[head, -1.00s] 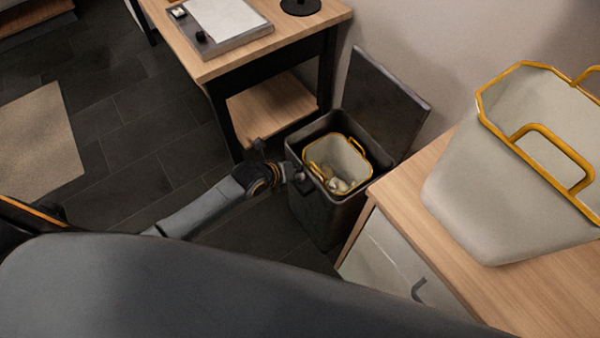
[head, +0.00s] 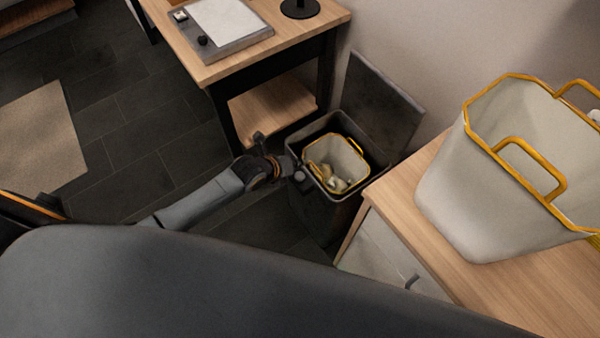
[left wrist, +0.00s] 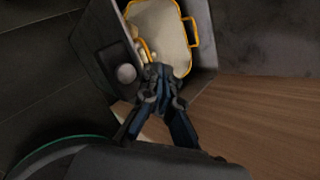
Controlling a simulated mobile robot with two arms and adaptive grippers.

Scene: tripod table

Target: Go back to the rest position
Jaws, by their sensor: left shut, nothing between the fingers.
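My left arm reaches in from the left in the head view. Its gripper (head: 298,176) is at the near left rim of a dark open bin (head: 328,206). In the left wrist view the left gripper (left wrist: 160,72) is shut and empty, with its fingertips over the bin's edge. Inside the bin is a cream container with a yellow rim (head: 350,152), holding some pale items (head: 336,182). The same container (left wrist: 160,28) shows beyond the fingertips in the left wrist view. My right gripper is not in view.
A large cream basket with yellow handles (head: 450,205) stands on a wooden counter (head: 405,195) at the right. The bin's raised lid (head: 382,105) leans toward the wall.

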